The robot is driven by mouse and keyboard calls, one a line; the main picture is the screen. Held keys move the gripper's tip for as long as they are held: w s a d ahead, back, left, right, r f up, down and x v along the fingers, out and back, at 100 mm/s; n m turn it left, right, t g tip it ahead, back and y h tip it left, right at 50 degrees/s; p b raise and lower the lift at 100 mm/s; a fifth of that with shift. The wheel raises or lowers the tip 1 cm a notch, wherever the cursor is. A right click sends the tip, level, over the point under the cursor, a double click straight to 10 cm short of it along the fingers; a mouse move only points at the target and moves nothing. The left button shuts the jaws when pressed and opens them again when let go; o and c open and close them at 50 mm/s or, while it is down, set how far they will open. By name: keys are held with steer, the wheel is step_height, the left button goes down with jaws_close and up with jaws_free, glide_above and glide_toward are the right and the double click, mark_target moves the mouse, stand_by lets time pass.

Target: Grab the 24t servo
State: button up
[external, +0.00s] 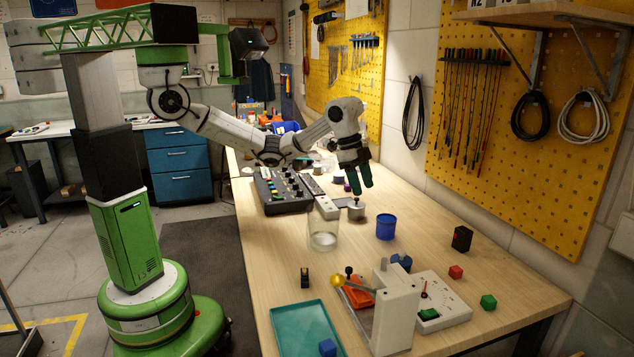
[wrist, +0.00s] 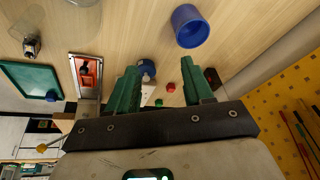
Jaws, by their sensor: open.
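My gripper (external: 361,188) is open and empty, pointing down above the far middle of the bench. Its two green fingers stand apart in the wrist view (wrist: 162,75). No readable label marks the 24t servo. A small upright black object (external: 305,278) with a pale band, like a servo, stands behind the teal tray; it also shows at the upper left of the wrist view (wrist: 31,46). A taller black block (external: 462,239) stands on the right of the bench. I cannot tell which is the 24t servo. My gripper is well apart from both.
A blue cup (external: 386,227), a clear jar (external: 323,232) and a metal weight (external: 356,210) stand near my gripper. A teal tray (external: 283,322), white fixture (external: 398,315), red cube (external: 455,272) and green cube (external: 488,302) lie nearer the camera. A pegboard wall (external: 560,170) bounds the right.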

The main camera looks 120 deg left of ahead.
steer(key=d+f+m+g, duration=0.2)
steer(key=d+m, duration=0.3)
steer(key=d, duration=1.1)
steer(key=m+g, duration=0.2)
steer(key=m, duration=0.2)
glide_above(304, 272)
steer(key=f, duration=0.6)
steer(key=shift+w+a+f, duration=0.2)
steer(key=shift+f, duration=0.05)
steer(key=shift+s+f+p, duration=0.15)
steer(key=shift+f+p, duration=0.15)
steer(key=shift+f, duration=1.2)
steer(key=shift+s+f+p, duration=0.1)
steer(key=shift+f+p, duration=0.2)
steer(key=shift+f, duration=1.2)
jaws_close()
